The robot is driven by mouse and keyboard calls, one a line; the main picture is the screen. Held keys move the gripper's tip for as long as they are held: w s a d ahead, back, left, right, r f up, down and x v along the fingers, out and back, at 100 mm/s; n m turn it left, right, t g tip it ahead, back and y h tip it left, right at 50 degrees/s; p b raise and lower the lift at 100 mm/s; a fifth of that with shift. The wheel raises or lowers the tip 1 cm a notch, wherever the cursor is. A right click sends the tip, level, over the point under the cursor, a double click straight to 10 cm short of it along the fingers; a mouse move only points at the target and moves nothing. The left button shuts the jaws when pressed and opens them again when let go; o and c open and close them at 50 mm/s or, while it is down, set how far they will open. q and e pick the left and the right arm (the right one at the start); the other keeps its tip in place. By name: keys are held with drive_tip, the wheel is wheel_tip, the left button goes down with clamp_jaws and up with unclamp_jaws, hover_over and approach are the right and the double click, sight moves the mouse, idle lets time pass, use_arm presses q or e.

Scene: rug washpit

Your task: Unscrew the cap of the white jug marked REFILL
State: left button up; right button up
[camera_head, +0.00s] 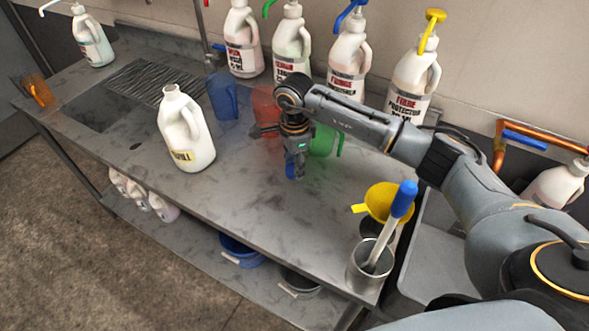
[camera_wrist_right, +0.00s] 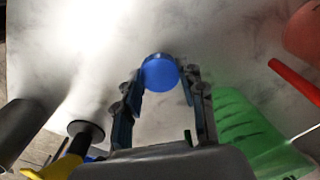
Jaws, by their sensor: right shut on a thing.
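The white jug marked REFILL (camera_head: 186,132) stands upright on the grey metal bench, left of my right gripper. Its neck is open at the top, with no cap on it. My right gripper (camera_head: 295,172) points down over the middle of the bench, clear of the jug. It is shut on a blue cap (camera_wrist_right: 160,74), held between the fingertips in the right wrist view. The cap also shows in the head view as a small blue patch (camera_head: 290,166). I cannot tell how far above the bench it is. My left gripper is not in view.
Blue (camera_head: 222,97), red (camera_head: 266,108) and green (camera_head: 322,140) measuring jugs stand behind and beside my right gripper. Several pump bottles line the wall. A yellow funnel (camera_head: 384,200) and a metal beaker (camera_head: 367,268) stand at the right end. The bench's front middle is clear.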

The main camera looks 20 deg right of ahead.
wheel_tip(320, 180, down, 3)
drive_tip(key=shift+w+d+p, duration=0.1)
drive_tip(key=shift+d+p, duration=0.05)
drive_tip(key=shift+p, duration=0.9)
drive_tip(key=shift+f, duration=0.2)
drive_tip(key=shift+f, duration=0.15)
drive_tip(key=shift+f+b, duration=0.1)
drive_tip(key=shift+b, duration=0.3)
drive_tip(key=o, duration=1.3)
